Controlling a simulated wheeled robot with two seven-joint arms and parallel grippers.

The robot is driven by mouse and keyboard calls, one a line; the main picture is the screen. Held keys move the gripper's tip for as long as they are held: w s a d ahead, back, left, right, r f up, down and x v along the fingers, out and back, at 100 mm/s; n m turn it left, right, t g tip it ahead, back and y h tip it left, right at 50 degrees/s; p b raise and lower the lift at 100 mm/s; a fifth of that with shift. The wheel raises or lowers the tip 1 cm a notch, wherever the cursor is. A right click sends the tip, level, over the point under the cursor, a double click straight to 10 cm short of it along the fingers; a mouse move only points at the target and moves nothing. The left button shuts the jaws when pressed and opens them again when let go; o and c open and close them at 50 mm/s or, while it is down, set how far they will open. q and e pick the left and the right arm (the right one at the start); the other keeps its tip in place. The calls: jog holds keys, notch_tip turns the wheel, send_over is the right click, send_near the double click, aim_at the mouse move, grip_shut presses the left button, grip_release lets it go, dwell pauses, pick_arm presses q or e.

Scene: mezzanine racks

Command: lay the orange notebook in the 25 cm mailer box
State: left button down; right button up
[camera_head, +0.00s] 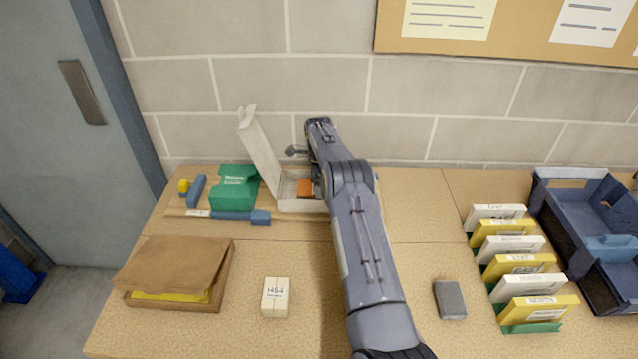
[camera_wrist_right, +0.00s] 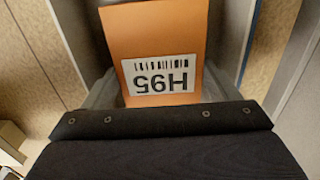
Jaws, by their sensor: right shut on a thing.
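The orange notebook (camera_head: 304,188) shows as a small patch at the white mailer box (camera_head: 298,206), within its opening. The box stands near the wall with its lid (camera_head: 261,150) raised on the left side. My right gripper (camera_head: 309,179) is over the box and shut on the notebook. The wrist view shows the notebook (camera_wrist_right: 155,35) with its H95 label between the jaws and pale box sides around it. My arm hides the box's right part. I cannot tell whether the notebook touches the box floor. My left gripper is not in view.
Left of the box are a green box (camera_head: 234,188), a blue block (camera_head: 196,190) and a blue-ended stick (camera_head: 232,216). A wooden box (camera_head: 222,284), a white H64 block (camera_head: 275,297), a grey block (camera_head: 449,299), filed cards (camera_head: 514,264) and a blue tray (camera_head: 560,225) also stand on the table.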

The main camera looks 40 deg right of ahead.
jog(key=shift+f, duration=0.3)
jog(key=o, duration=1)
notch_tip(320, 180, up, 8)
jog(key=shift+f+b, duration=0.1)
jog(key=shift+b, duration=0.6)
